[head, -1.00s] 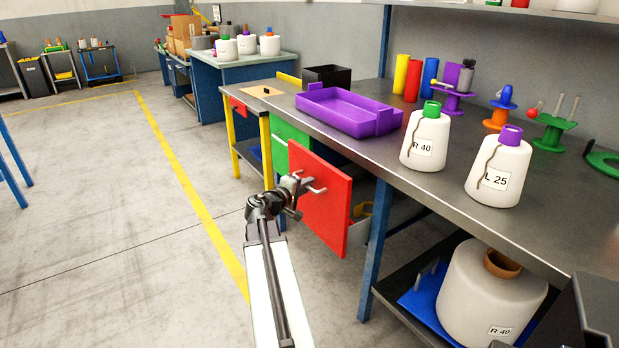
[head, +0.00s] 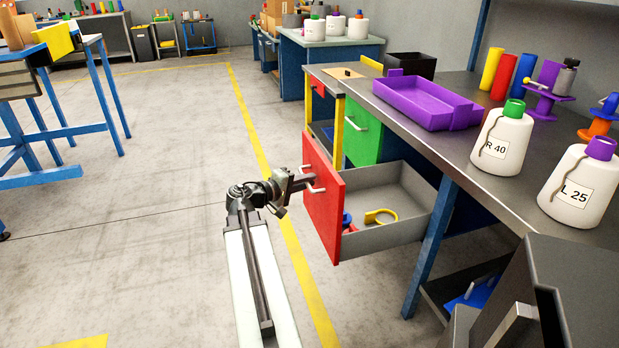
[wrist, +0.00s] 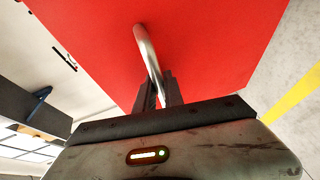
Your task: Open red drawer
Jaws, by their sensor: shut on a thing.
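The red drawer (head: 324,200) under the steel workbench stands pulled well out, with its grey inside showing in the head view. In the wrist view the two fingers (wrist: 161,92) close around the handle bar (wrist: 146,52) against the red front (wrist: 210,40). The far end of the handle is free of the fingers.
A shut green drawer (head: 362,134) is just behind. A blue-legged table (head: 60,130) is at the left. The floor (head: 150,220) left of my arm is clear.

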